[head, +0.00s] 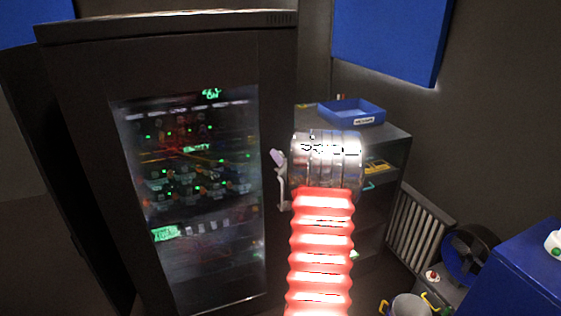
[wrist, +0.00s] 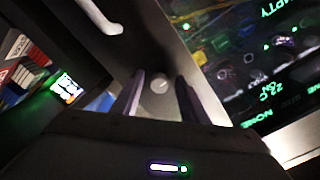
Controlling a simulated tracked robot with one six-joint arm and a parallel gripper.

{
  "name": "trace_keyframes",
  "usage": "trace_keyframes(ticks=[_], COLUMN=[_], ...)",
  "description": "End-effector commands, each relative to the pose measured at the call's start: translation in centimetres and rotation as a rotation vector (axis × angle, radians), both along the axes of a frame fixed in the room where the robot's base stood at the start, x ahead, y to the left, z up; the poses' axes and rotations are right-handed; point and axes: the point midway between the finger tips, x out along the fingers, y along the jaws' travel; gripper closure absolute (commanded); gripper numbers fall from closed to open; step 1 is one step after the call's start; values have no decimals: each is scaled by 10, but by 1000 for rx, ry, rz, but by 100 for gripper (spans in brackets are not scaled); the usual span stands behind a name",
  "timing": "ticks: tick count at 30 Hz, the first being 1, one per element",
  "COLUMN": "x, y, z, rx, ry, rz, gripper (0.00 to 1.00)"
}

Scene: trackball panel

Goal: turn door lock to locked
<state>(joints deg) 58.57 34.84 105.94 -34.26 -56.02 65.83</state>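The door lock shows in the wrist view as a small round silver knob (wrist: 160,84) on the dark door frame. My gripper (wrist: 160,92) points at it with two dark fingers apart, one on each side of the knob in the picture. I cannot tell whether they touch it or how the knob is turned. A pale handle (wrist: 101,18) is farther up the frame in this view. The cabinet door (head: 195,195) is dark with a glass window and appears shut.
A dark shelf unit (head: 385,140) stands right of the cabinet, with a blue tray (head: 352,111) on top. A radiator (head: 418,228) is on the wall behind. A blue box (head: 520,270) and a grey bucket (head: 409,305) are at lower right.

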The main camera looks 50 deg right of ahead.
Motion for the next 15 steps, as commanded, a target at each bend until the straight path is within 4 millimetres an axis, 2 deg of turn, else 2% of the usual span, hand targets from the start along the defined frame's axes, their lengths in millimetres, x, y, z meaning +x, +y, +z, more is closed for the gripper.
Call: trace_keyframes(ticks=[4,15], x=[0,0], y=[0,0], z=[0,0], rx=[0,0], ry=[0,0], rz=[0,0], gripper=[60,86])
